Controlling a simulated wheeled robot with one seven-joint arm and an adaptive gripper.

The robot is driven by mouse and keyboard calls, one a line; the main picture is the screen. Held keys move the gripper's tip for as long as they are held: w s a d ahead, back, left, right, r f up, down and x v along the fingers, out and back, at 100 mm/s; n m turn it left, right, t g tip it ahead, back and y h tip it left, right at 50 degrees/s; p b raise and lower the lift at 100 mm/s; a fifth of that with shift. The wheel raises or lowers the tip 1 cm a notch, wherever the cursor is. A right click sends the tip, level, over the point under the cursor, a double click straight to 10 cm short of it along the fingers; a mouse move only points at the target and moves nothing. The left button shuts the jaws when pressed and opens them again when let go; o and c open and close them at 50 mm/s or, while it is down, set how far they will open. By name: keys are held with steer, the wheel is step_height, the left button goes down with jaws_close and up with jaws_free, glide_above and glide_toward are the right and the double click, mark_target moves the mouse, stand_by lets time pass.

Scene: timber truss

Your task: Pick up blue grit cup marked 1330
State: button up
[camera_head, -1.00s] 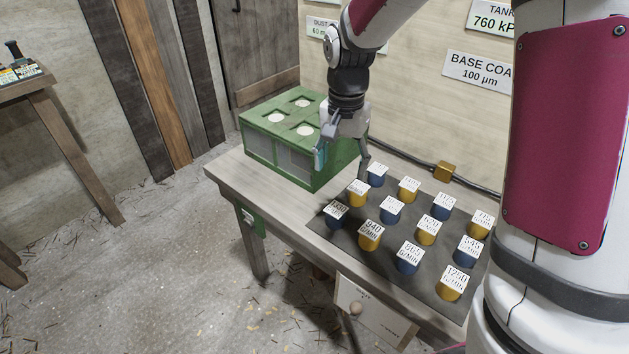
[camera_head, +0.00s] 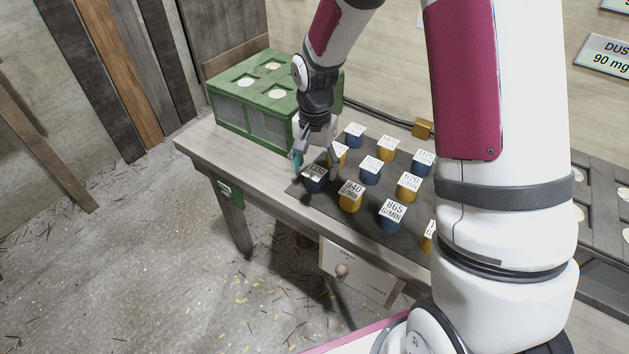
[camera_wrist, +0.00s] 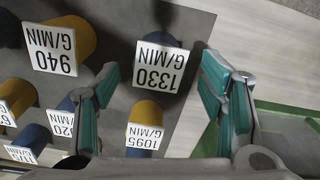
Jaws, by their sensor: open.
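The blue grit cup marked 1330 (camera_head: 314,184) stands at the left front corner of the dark mat. In the wrist view its white label (camera_wrist: 160,66) reads upside down, with the dark blue body behind it. My gripper (camera_head: 316,163) is open just above and behind this cup in the head view. In the wrist view the teal-padded fingers (camera_wrist: 158,78) are spread, with the 1330 label ahead between their tips. I see no clear contact. The yellow cup marked 1095 (camera_wrist: 147,113) shows between the fingers, nearer the palm, and is partly hidden behind my gripper in the head view.
A yellow cup marked 940 (camera_head: 350,200) and a blue cup marked 865 (camera_head: 390,218) stand to the right. Several more blue and yellow cups fill the mat. A green box (camera_head: 262,95) stands behind left. Bare bench (camera_head: 255,162) lies left of the mat.

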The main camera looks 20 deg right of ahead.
mark_target(315, 171)
step_height(315, 171, down, 3)
steer(key=shift+f, duration=0.15)
steer(key=c, duration=1.4)
